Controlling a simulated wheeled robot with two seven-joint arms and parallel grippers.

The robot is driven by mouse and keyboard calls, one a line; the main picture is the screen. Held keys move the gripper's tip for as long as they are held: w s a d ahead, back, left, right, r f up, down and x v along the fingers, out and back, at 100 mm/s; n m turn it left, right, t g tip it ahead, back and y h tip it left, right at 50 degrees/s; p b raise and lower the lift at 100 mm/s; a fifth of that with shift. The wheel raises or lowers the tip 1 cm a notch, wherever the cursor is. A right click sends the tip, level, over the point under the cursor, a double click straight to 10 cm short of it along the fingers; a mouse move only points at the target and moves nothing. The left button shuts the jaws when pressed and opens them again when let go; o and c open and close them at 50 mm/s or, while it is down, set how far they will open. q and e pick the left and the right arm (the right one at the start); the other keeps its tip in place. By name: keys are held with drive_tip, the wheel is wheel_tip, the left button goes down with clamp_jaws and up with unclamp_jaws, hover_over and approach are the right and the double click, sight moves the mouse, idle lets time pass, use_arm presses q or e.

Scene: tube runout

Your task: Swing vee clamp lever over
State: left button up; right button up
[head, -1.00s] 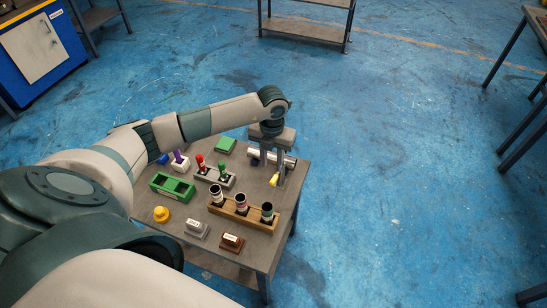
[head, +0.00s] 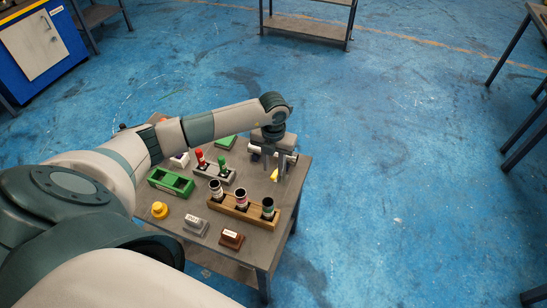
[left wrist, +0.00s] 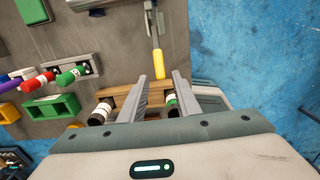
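The vee clamp lever has a yellow handle (head: 275,174) at the far right of the table, beside a light tube (head: 289,157). The lever's grey arm and yellow handle (left wrist: 159,63) show at the top centre of the left wrist view. My left gripper (head: 273,166) is over the clamp and hides much of it. In the left wrist view my left gripper (left wrist: 160,78) is open, its two fingers apart and empty. The handle lies just ahead, in line with the gap between the fingertips. My right gripper is not in view.
A wooden rack (head: 229,207) with several dark-topped tubes stands near the clamp. A green tray (head: 172,183), a yellow knob (head: 159,210), a grey block (head: 195,225) and a brown block (head: 231,239) sit on the table.

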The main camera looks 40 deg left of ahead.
sight(274, 176)
use_arm(q)
drive_tip(key=shift+f+b, duration=1)
drive_tip(key=shift+f, duration=0.95)
drive_tip(key=shift+f, duration=0.1)
clamp_jaws()
drive_tip(key=c, duration=0.7)
unclamp_jaws()
drive_tip(key=shift+c, duration=0.2)
